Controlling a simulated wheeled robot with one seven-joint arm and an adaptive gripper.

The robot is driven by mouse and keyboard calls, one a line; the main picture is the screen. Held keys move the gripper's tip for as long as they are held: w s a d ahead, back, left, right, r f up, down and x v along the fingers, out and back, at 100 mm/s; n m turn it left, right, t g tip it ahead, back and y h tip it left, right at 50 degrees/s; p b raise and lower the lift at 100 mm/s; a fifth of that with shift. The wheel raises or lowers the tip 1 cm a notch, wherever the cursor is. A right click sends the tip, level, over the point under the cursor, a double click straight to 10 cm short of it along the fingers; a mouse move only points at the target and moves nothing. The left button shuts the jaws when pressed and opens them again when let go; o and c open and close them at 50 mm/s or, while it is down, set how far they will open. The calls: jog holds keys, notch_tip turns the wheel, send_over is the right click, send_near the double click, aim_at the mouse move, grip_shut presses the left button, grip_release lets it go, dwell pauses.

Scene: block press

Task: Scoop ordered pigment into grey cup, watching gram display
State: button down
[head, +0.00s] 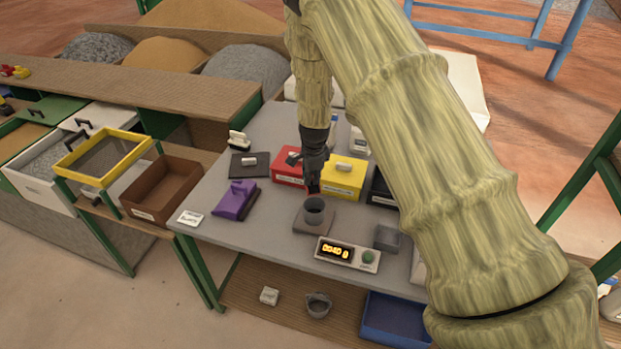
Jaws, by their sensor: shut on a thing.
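The grey cup (314,209) stands upright on a brownish square plate (301,226) on the grey table. The gram display (336,251) in front of it glows orange and seems to read about 0040 g; the digits are small. A red box (289,178) and a yellow box (344,180) stand behind the cup, with a black box (381,190) to their right, partly hidden by my arm. My gripper (314,182) points down just behind and above the cup, between the red and yellow boxes. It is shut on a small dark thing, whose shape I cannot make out.
A purple block-like thing (236,200) with a handle and a white card (190,217) lie at left. A dark flat lid (248,164) lies behind them. A small grey container (386,238) is right of the cup. A blue tray (393,318) sits on the lower shelf.

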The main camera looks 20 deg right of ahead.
jog(key=shift+s+r+t+b, duration=0.3)
jog(key=shift+s+b, duration=0.1)
jog(key=shift+s, duration=0.15)
jog(key=shift+w+f+b, duration=0.1)
jog(key=shift+f+b, duration=0.25)
jog(key=shift+b, duration=0.2)
jog(key=shift+s+r+t+b, duration=0.2)
jog(key=shift+s+t+b, duration=0.2)
jog(key=shift+b, duration=0.15)
jog(key=shift+a+f+b, duration=0.1)
jog(key=shift+b, duration=0.3)
jog(key=shift+s+f+t+b, duration=0.1)
jog(key=shift+s+t+b, duration=0.45)
jog(key=shift+b, duration=1.05)
jog(key=shift+s+t+b, duration=0.2)
jog(key=shift+t+b, duration=0.65)
jog(key=shift+b, duration=0.75)
jog(key=shift+s+a+f+t+h+b, duration=0.15)
jog(key=shift+s+t+b, duration=0.7)
jog(key=shift+b, duration=2.4)
jog(key=shift+s+d+t+h+b, duration=0.25)
jog(key=shift+t+b, duration=1)
jog(key=shift+b, duration=2)
jog(key=shift+s+a+b, duration=0.15)
jog(key=shift+a+b, duration=0.1)
jog(key=shift+b, duration=0.05)
